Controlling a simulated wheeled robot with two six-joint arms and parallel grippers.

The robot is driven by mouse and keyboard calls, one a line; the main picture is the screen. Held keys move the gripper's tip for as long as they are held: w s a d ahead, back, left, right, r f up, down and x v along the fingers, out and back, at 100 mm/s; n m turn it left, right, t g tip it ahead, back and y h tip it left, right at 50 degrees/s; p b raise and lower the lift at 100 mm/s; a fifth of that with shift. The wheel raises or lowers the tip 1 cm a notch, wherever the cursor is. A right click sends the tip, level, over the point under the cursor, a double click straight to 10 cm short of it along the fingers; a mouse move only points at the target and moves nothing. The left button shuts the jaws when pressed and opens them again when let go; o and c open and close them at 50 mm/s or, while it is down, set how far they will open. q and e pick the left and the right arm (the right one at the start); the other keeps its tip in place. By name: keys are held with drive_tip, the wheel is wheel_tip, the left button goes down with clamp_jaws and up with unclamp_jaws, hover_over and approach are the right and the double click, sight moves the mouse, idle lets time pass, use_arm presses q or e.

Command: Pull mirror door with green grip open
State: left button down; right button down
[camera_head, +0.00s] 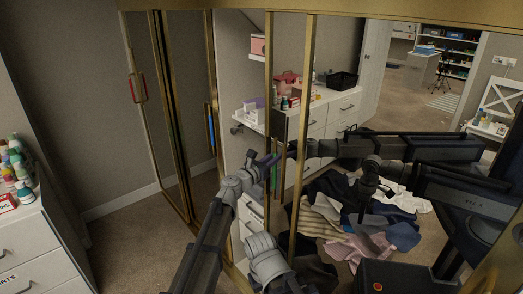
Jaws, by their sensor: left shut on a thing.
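The mirror door with the green grip (275,180) has a gold frame (310,110) and stands in the middle of the view. My left gripper (273,158) is at this door's left edge, shut on the green grip. The fingers hide part of the grip, and its lower part shows green just below them. My left arm reaches up to it from the bottom of the picture. My right gripper cannot be made out outside the mirror.
A mirror door with a red grip (138,88) and a blue grip (211,128) are to the left. A white drawer cabinet (35,245) with bottles stands at the far left. The mirror reflects my arms, a pile of clothes and a white dresser. Carpet at left is clear.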

use_arm(q)
drive_tip(key=s+d, duration=0.1)
drive_tip(key=s, duration=0.1)
drive_tip(key=s+d, duration=0.4)
drive_tip(key=shift+s+d, duration=0.1)
drive_tip(key=shift+s, duration=0.3)
drive_tip(key=c, duration=1.1)
unclamp_jaws()
drive_tip(key=shift+r, duration=0.1)
approach(293, 167)
drive_tip(key=shift+x, duration=1.05)
